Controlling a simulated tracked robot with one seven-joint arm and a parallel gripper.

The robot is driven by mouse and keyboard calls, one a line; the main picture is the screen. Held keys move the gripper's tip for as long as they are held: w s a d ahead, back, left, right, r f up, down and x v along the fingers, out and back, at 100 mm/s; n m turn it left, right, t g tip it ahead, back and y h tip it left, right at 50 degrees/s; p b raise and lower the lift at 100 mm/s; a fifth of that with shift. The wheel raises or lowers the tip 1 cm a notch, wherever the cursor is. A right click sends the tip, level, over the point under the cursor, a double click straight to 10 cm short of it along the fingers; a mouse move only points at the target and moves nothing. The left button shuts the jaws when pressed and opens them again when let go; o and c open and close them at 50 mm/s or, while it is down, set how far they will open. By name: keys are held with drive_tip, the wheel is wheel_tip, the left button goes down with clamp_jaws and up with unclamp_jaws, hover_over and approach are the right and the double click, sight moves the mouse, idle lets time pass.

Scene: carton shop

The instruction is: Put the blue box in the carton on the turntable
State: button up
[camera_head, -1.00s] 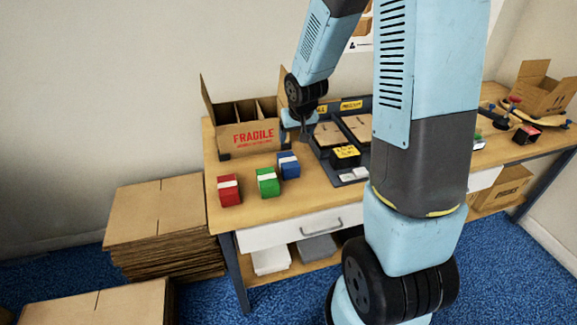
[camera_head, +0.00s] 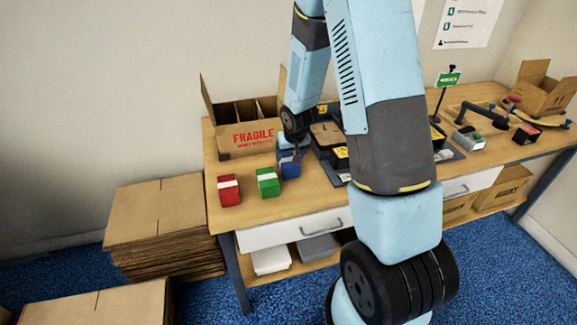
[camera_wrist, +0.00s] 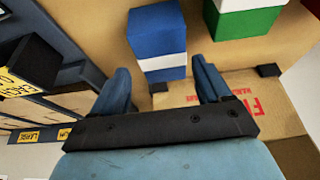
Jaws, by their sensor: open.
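The blue box (camera_head: 290,169) with a white band stands on the bench, right of the green box, partly hidden by my gripper. In the wrist view the blue box (camera_wrist: 158,42) lies ahead of and between my open fingers. My gripper (camera_wrist: 165,88) is open and empty; in the head view my gripper (camera_head: 290,155) is over the blue box. Whether the fingers reach down beside it, I cannot tell. An open carton (camera_head: 538,90) sits at the far right end of the bench, apparently on the turntable, whose curved edge (camera_head: 545,117) shows beneath.
A green box (camera_head: 268,182) and a red box (camera_head: 229,190) stand left of the blue box. A divided FRAGILE carton (camera_head: 247,138) stands behind. A dark tray with cartons lies to the right. A tape dispenser (camera_head: 468,138) and green sign (camera_head: 449,79) stand farther right.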

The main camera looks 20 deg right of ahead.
sight(288, 160)
drive_tip(key=shift+a+x, duration=0.2)
drive_tip(key=shift+x, duration=2.75)
drive_tip(key=shift+s, duration=0.15)
drive_tip(key=shift+c, duration=0.3)
drive_tip(key=c, duration=0.8)
